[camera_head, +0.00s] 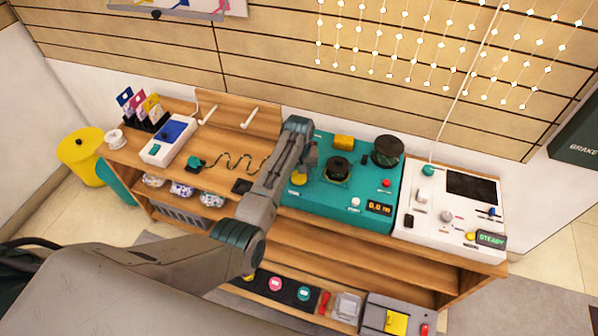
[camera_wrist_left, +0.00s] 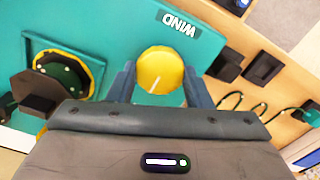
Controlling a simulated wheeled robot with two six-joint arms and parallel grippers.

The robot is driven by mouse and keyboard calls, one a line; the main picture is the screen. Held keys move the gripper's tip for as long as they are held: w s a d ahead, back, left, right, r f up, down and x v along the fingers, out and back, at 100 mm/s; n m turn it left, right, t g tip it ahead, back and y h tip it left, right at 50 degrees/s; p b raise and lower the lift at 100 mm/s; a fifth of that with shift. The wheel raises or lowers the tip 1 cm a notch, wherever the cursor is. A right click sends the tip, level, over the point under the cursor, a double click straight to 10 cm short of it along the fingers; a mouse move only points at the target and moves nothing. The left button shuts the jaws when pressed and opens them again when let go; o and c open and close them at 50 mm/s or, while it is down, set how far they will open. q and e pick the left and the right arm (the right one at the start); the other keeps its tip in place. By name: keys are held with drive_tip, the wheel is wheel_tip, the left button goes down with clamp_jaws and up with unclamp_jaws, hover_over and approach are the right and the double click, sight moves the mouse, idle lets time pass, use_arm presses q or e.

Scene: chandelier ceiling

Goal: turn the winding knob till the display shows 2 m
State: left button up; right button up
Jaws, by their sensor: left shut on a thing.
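The yellow round winding knob (camera_head: 299,179) sits at the left of the teal console (camera_head: 335,208). In the left wrist view the knob (camera_wrist_left: 160,66) carries a pale pointer line, with the word WIND (camera_wrist_left: 179,24) printed beside it. My left gripper (camera_head: 301,168) is over the knob, its two blue-grey fingers on either side, shut on it. The display (camera_head: 380,208) at the console's front right reads 0.0 m. My right gripper is not in view.
The console also holds a dark spool (camera_head: 339,168), a dark drum (camera_head: 387,151), a yellow block (camera_head: 344,142) and a red button (camera_head: 387,183). A white panel (camera_head: 430,235) stands to its right. A wavy wire (camera_head: 240,162) lies to its left.

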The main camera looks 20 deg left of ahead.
use_arm(q)
drive_tip(key=m+p, duration=0.2)
drive_tip(key=shift+r+m, duration=0.25)
drive_tip(key=shift+m, duration=0.15)
drive_tip(key=m+p, duration=0.3)
drive_tip(key=m, duration=0.1)
drive_tip(key=shift+m, duration=0.3)
drive_tip(key=m+p, duration=0.1)
drive_tip(key=m, duration=0.1)
drive_tip(key=shift+m, duration=0.4)
drive_tip(key=m+p, duration=0.1)
drive_tip(key=m, duration=0.1)
drive_tip(key=shift+f+m, duration=0.1)
drive_tip(key=shift+m, duration=0.2)
drive_tip(key=m+p, duration=0.1)
drive_tip(key=m, duration=0.3)
drive_tip(key=shift+p, duration=0.35)
drive_tip(key=m+p, duration=0.1)
drive_tip(key=m, duration=0.9)
drive_tip(key=shift+p, duration=0.35)
drive_tip(key=m, duration=0.6)
drive_tip(key=shift+f+m+p, duration=0.1)
drive_tip(key=shift+m+p, duration=0.2)
drive_tip(key=shift+m, duration=0.1)
drive_tip(key=m, duration=0.3)
drive_tip(key=shift+m, duration=0.6)
drive_tip(key=o, duration=1)
